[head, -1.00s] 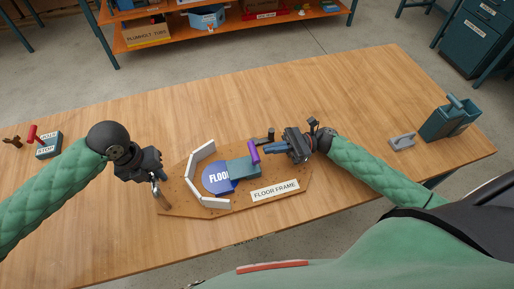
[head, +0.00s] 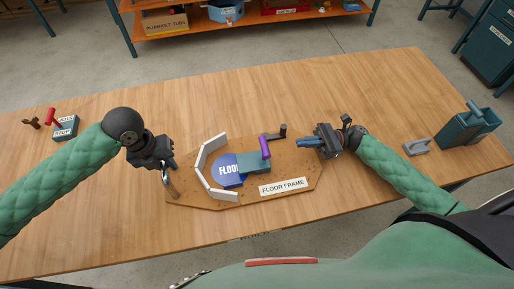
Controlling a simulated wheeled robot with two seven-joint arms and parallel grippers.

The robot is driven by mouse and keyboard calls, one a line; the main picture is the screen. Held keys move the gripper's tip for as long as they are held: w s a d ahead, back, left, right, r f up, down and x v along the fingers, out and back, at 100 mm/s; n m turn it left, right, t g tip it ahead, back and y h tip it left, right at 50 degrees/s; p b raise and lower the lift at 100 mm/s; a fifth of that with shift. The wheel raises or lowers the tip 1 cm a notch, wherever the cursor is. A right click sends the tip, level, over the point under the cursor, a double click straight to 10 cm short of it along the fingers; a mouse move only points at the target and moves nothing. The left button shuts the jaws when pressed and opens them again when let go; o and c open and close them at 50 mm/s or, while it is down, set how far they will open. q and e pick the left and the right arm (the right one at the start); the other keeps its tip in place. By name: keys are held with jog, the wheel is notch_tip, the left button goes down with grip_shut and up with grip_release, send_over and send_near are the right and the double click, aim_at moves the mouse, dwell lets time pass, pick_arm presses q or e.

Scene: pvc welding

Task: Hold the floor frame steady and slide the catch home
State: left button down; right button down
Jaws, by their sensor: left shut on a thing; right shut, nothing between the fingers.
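The floor frame (head: 235,200) is a brown board with a "FLOOR FRAME" label, lying on the table. A blue disc (head: 226,172) marked "FLOO…" sits on it inside a curved row of white blocks (head: 205,165). The catch, a teal block (head: 254,163) with an upright purple handle (head: 265,147), overlaps the disc's right side and hides part of its lettering. My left gripper (head: 168,172) is shut on a peg-like grip (head: 173,189) at the frame's left end. My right gripper (head: 301,143) is shut and empty, right of the purple handle and apart from it.
A dark post with an arm (head: 282,133) stands at the frame's back edge. A box with a red lever (head: 62,125) is at the far left. A grey handled piece (head: 417,147) and a teal bin (head: 467,128) are at the right. The table behind the frame is clear.

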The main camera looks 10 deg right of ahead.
pick_arm(q)
jog(key=c, duration=1.3)
grip_release()
jog(key=shift+o, duration=0.7)
notch_tip(320, 180, up, 12)
jog(key=a, duration=0.2)
jog(key=shift+a, duration=0.15)
